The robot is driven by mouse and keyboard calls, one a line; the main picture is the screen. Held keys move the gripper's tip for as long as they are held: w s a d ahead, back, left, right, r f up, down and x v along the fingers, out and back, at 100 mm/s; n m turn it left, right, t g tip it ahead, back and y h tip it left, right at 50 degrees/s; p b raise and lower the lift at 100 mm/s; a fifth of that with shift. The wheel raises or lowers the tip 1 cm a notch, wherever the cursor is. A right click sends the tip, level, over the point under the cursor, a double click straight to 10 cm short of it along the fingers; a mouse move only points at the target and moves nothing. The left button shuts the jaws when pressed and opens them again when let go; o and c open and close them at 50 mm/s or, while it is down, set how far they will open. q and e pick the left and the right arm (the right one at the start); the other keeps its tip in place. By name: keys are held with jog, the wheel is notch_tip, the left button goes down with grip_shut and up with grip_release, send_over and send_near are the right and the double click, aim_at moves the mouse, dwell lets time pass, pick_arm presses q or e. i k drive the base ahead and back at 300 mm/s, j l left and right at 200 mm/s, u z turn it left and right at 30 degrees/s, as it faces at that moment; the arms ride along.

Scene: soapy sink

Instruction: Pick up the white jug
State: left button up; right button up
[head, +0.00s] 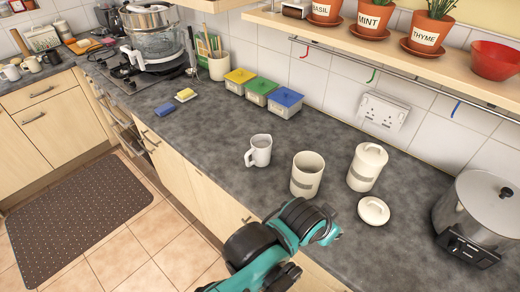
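The white jug (262,151) stands upright on the dark grey worktop (215,140), left of the open cream canister. Its handle points to the left and toward the front edge. Nothing touches it. One of my teal and black arms rises from the bottom of the head view, in front of the worktop edge and below the jug, clear of it. I cannot make out gripper fingers on this arm, and no other arm shows.
An open cream canister (306,176), a lidded canister (366,168) and a loose lid (373,211) stand right of the jug. A steel pot (478,215) is far right. Coloured-lid boxes (262,91) line the wall; a blue sponge (165,109) lies left. Worktop around the jug's left is clear.

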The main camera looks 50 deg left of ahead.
aim_at(261, 145)
jog(key=l+u, duration=0.1)
jog(key=u, duration=0.35)
jog(key=k+l+u, duration=0.1)
jog(key=u, duration=0.8)
jog(key=k+l+u, duration=0.1)
jog(key=u, duration=0.35)
